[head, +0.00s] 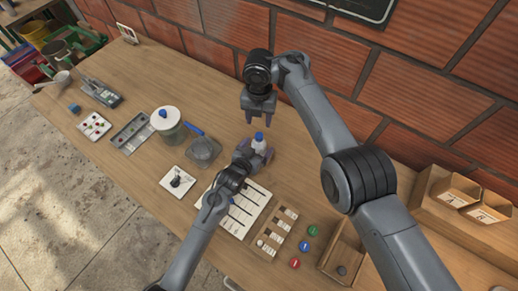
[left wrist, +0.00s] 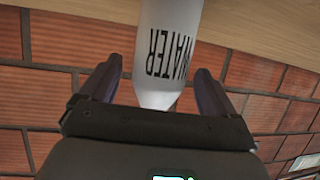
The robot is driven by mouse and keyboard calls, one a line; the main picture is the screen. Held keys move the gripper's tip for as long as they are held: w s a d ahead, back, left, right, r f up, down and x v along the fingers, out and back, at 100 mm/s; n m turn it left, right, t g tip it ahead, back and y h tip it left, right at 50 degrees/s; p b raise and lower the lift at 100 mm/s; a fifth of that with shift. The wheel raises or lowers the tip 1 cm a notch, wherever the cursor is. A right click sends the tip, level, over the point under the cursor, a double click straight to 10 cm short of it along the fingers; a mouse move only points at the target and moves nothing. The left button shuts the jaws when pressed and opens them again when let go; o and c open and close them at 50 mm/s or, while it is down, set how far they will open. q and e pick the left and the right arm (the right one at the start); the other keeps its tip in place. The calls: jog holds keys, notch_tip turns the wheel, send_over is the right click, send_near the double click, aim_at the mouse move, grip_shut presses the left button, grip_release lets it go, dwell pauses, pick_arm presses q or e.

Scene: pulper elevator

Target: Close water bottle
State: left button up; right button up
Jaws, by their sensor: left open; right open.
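A white water bottle (head: 259,144) with a blue cap (head: 259,135) stands upright on the table near the wall. In the left wrist view the bottle (left wrist: 168,45) appears upside down with its WATER lettering, narrowing at its shoulder. My left gripper (head: 254,156) is low at the bottle, its open fingers (left wrist: 160,80) on either side with gaps visible. The cap is hidden in the left wrist view. My right gripper (head: 260,118) is open and empty, pointing down, above and behind the bottle in the head view, apart from the cap.
A lidded glass jar (head: 167,128) and a clear container (head: 203,152) are left of the bottle. A white chart (head: 240,212) and a wooden tray (head: 277,232) lie in front. Coloured discs (head: 305,246) are at the right. The brick wall (head: 215,55) closes off the back.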

pick_arm(q)
jog(key=shift+x, duration=0.9)
jog(key=shift+c, duration=0.3)
